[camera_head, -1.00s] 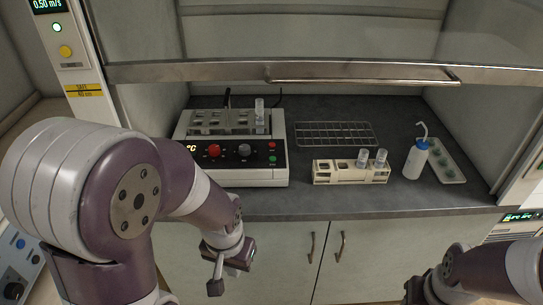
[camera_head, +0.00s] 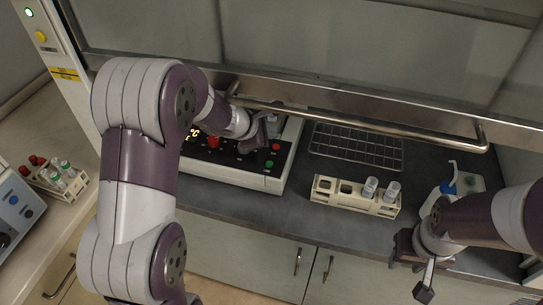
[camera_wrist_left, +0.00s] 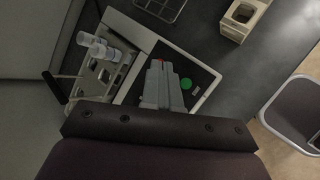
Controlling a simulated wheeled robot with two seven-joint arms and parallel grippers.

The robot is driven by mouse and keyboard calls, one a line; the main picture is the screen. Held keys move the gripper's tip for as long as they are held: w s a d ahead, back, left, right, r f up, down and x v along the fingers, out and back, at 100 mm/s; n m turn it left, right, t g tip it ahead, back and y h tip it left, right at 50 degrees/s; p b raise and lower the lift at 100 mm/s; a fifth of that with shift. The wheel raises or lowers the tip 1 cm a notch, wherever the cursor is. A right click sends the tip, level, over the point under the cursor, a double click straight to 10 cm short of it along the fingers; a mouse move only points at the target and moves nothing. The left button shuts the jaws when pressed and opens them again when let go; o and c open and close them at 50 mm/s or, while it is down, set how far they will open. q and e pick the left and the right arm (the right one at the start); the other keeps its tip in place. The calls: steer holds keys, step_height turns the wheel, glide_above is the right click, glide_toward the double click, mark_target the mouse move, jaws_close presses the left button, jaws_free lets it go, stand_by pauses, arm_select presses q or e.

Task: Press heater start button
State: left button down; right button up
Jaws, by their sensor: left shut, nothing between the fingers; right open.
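The heater (camera_head: 232,172) is a white block unit with a black sloped control panel on the hood's worktop. A green button (camera_head: 268,164) and a red button (camera_head: 276,147) sit at the panel's right end, and a red knob (camera_head: 213,141) is further left. My left gripper (camera_head: 248,146) is shut and empty, over the panel just left of the two buttons. In the left wrist view its shut fingers (camera_wrist_left: 160,66) lie beside the green button (camera_wrist_left: 186,84) and partly cover the red one. Contact with the panel cannot be told. My right gripper (camera_head: 424,291) is open and empty, in front of the counter.
A tube rack (camera_head: 355,196) with two tubes stands right of the heater, with a wire rack (camera_head: 356,146) behind it. A wash bottle (camera_head: 449,184) is at the right, partly behind my right arm. The raised sash handle (camera_head: 360,121) crosses above. Another tube rack (camera_head: 55,183) is at the left.

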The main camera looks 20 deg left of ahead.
mark_target(267, 166)
arm_select(q)
steer(key=shift+n, duration=0.4)
steer(key=f+b, duration=0.7)
steer(key=f, duration=0.1)
steer(key=shift+s+a, duration=0.15)
steer(key=shift+a, duration=0.15)
steer(key=shift+f+b, duration=0.2)
steer(key=shift+b, duration=0.25)
steer(key=shift+f, duration=0.1)
stand_by(1.3)
steer(key=shift+f+b, duration=0.3)
steer(key=shift+b, duration=0.2)
steer(key=shift+f+b, duration=0.4)
steer(key=shift+b, duration=0.1)
stand_by(0.4)
steer(key=shift+r, duration=0.1)
steer(key=shift+r+p, duration=0.65)
steer(key=shift+r, duration=0.1)
